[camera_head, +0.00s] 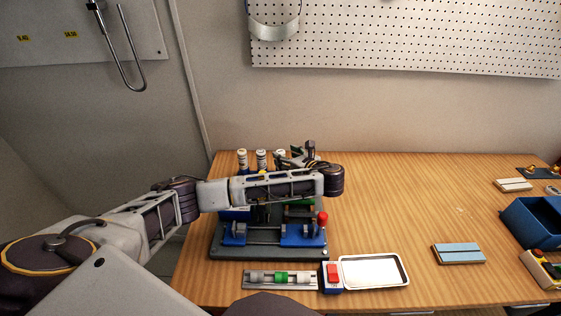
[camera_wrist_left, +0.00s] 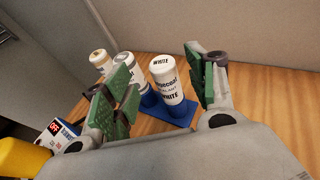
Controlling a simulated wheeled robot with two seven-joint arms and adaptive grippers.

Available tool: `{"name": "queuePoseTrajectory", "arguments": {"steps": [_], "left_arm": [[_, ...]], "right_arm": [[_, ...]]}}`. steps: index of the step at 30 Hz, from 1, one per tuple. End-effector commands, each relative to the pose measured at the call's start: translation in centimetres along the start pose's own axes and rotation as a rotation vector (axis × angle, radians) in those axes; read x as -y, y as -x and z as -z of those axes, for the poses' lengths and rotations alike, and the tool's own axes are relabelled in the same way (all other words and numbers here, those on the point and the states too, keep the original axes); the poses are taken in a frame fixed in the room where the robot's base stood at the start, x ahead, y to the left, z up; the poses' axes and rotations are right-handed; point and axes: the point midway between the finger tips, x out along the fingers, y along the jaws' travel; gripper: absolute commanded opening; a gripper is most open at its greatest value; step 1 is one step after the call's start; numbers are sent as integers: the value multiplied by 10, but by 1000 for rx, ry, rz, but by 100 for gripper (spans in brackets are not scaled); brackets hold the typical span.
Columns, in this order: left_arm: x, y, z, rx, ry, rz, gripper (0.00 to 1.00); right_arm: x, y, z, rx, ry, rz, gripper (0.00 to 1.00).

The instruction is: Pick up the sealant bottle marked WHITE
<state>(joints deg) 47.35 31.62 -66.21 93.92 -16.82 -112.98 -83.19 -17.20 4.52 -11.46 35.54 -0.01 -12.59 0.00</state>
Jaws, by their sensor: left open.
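The sealant bottle marked WHITE (camera_wrist_left: 167,82) stands upright in a blue holder (camera_wrist_left: 184,113) in the left wrist view. It is white with dark print, and its cap also reads WHITE. In the head view, the bottle at the right of the row (camera_head: 280,154) appears to be this one, partly hidden by my gripper. My left gripper (camera_head: 299,156) is open and empty; its green-padded fingers (camera_wrist_left: 160,85) show on either side of the WHITE bottle, with gaps. Two other bottles, one with a tan cap (camera_wrist_left: 100,60), stand to its left. My right gripper is not in view.
A clamp fixture with a grey base (camera_head: 268,251) stands below my left arm. A white-rimmed tray (camera_head: 406,277), a red-buttoned box (camera_head: 333,275) and a strip with cylinders (camera_head: 280,278) lie in front. A blue bin (camera_head: 531,224) is at right. The table's middle right is mostly clear.

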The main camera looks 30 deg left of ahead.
Motion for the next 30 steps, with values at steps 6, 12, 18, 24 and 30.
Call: {"name": "queuePoseTrajectory", "arguments": {"steps": [6, 12, 18, 24, 30], "left_arm": [[1, -20, -1, 2, 0, -3, 57], [2, -41, 1, 1, -1, -2, 57], [2, -50, 1, 0, 0, -1, 57], [2, -50, 1, 0, 0, -1, 57], [2, -50, 1, 0, 0, -1, 57]], "right_arm": [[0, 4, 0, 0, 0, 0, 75], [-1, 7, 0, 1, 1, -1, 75], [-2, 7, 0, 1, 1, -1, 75], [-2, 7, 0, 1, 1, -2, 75], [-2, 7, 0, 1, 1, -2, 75]]}}
